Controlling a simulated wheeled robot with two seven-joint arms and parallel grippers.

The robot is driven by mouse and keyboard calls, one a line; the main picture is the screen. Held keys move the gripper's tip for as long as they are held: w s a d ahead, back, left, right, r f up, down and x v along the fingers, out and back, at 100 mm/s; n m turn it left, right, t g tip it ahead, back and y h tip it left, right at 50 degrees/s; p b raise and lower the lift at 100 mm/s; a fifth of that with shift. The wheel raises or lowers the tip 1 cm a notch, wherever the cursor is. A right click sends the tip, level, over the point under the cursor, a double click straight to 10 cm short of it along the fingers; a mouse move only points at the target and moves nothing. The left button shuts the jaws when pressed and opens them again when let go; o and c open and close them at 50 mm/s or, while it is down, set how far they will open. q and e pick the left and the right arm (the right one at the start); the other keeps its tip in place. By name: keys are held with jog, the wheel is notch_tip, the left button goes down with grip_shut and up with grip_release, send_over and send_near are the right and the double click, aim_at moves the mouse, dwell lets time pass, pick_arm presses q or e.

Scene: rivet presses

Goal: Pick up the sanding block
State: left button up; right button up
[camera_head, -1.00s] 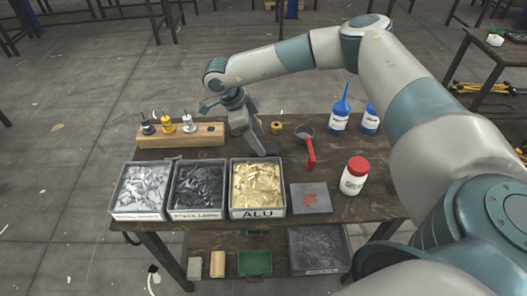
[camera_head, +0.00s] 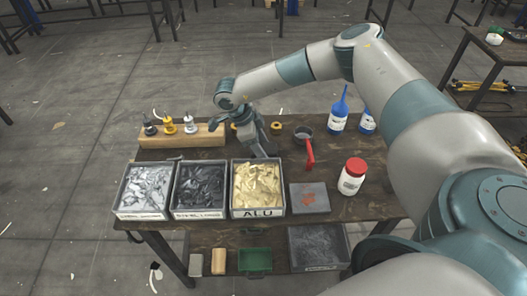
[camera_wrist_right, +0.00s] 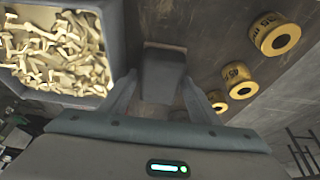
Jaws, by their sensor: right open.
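A dark grey block (camera_wrist_right: 164,70), which looks like the sanding block, lies on the table in the right wrist view. It sits ahead of my right gripper, roughly centred between the two fingers. My right gripper (camera_head: 262,145) is open and reaches down just behind the ALU bin in the head view. In the right wrist view its fingers (camera_wrist_right: 160,90) stand on either side of the block's near end; whether they touch it I cannot tell. In the head view the gripper and bin hide the block. My left gripper is not in view.
The ALU bin (camera_head: 258,214) of gold pieces stands close to the gripper, beside two more bins. Yellow rolls (camera_wrist_right: 274,36) lie on the other side.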

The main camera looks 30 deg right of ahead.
jog(key=c, duration=1)
jog(key=shift+o, duration=0.2)
jog(key=shift+r, duration=0.1)
